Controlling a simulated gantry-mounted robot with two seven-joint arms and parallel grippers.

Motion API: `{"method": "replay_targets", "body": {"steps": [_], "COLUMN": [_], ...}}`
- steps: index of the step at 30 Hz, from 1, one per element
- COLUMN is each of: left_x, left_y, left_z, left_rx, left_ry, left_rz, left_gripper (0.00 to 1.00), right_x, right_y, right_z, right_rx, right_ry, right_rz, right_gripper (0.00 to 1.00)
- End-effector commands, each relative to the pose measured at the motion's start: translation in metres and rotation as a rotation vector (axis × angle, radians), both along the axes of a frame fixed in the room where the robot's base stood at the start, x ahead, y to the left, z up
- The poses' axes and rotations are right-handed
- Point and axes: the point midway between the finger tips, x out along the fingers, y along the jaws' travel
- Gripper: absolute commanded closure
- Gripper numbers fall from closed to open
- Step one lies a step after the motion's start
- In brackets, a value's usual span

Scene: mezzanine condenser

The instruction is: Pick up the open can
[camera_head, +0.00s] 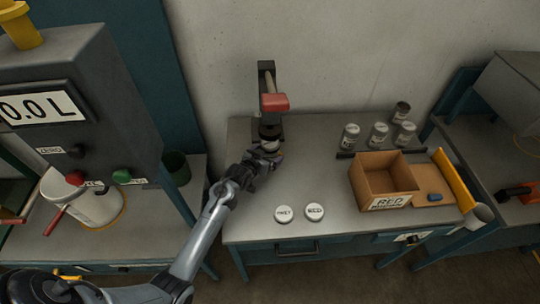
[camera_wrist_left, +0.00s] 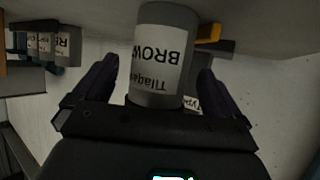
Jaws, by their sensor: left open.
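A grey can (camera_wrist_left: 165,22) with a white label reading "BROWN" stands upside down in the left wrist view, between the two dark fingers of my left gripper (camera_wrist_left: 157,72). In the head view the can (camera_head: 270,146) is a small light shape at the press, mostly hidden by the gripper. My left gripper (camera_head: 264,160) is open around the can, with a gap visible on both sides. I cannot tell whether the can is open at the top. My right gripper is not in view.
Two white lids (camera_head: 314,212) lie at the table front. Several labelled cans (camera_head: 379,134) stand at the back right, behind a cardboard box (camera_head: 372,186) labelled "RED". The table's left front is clear.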

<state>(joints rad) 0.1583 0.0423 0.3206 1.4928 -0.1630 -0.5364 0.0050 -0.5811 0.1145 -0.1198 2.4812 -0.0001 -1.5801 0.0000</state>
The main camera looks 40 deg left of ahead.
Motion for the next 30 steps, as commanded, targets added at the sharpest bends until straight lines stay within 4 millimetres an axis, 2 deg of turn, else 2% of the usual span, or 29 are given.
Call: {"method": "replay_targets", "body": {"steps": [6,16,30], "left_x": [0.021,0.024,0.025], "left_y": [0.004,0.004,0.004], "left_z": [-0.011,-0.012,-0.011], "left_rx": [0.000,0.001,0.002], "left_ry": [-0.001,0.000,-0.004], "left_rz": [0.000,0.000,0.000], "left_gripper": [0.01,0.03,0.75], "right_x": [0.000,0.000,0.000], "right_y": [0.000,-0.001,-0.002], "right_z": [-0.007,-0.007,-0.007], "right_rx": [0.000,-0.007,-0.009], "right_ry": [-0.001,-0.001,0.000], "right_rz": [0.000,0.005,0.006], "right_gripper": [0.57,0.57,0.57]}}
